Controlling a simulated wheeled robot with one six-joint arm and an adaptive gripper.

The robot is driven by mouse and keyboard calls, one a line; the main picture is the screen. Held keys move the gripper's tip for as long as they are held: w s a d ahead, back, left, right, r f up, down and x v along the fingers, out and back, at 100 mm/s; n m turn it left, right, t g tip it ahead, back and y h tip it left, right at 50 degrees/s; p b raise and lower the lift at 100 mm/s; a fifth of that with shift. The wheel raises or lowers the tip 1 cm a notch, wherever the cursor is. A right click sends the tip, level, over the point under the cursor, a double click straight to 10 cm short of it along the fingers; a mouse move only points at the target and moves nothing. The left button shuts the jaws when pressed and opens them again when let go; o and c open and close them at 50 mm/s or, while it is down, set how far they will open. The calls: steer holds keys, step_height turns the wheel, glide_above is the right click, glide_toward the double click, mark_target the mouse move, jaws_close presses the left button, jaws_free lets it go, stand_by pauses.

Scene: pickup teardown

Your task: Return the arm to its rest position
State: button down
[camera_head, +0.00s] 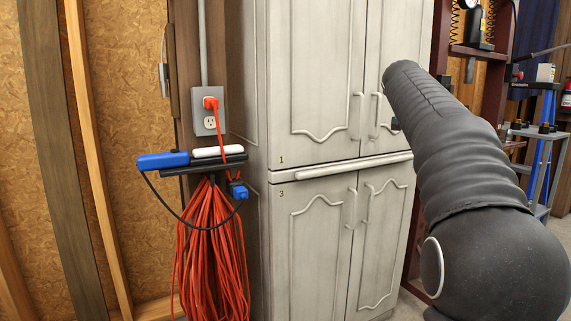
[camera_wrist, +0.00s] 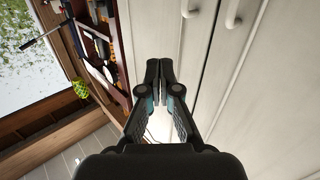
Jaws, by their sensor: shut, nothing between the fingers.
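My gripper (camera_wrist: 160,85) shows in the wrist view with its two dark fingers together and nothing between them. It is in front of a pale cabinet door (camera_wrist: 265,110); I cannot tell the gap between them. In the head view my dark arm reaches up from the lower right toward the cabinet (camera_head: 310,75). The gripper itself does not show there. The arm covers part of the cabinet's right side. The cabinet's doors, marked 1 and 3, look closed.
An orange cord (camera_head: 208,260) hangs in a bundle left of the cabinet, plugged into a wall outlet (camera_head: 210,122). A blue-ended bar (camera_head: 163,160) juts out above it. A dark red rack (camera_head: 492,85) stands right of the cabinet. A metal cart (camera_head: 540,170) is farther right.

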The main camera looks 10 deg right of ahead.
steer(key=s+a+f+n+g+y, duration=0.1)
steer(key=s+a+f+g, duration=0.2)
steer(key=f, duration=0.8)
steer(key=s+a+f+g+y, duration=0.1)
steer(key=s+f+g+y, duration=0.2)
steer(key=f, duration=0.8)
steer(key=s+a+f+n+g+y, duration=0.1)
steer(key=s+a+f, duration=0.5)
steer(key=s, duration=0.6)
steer(key=s+a+f+n+g+y+p, duration=0.1)
steer(key=s+a+f, duration=0.5)
steer(key=s, duration=0.7)
steer(key=s+a+f+n+g+y+p, duration=0.1)
steer(key=s+a+f, duration=0.4)
steer(key=s, duration=0.8)
steer(key=shift+s+a+f+g, duration=0.15)
steer(key=shift+a+f+g, duration=0.25)
steer(key=shift+f+g, duration=0.3)
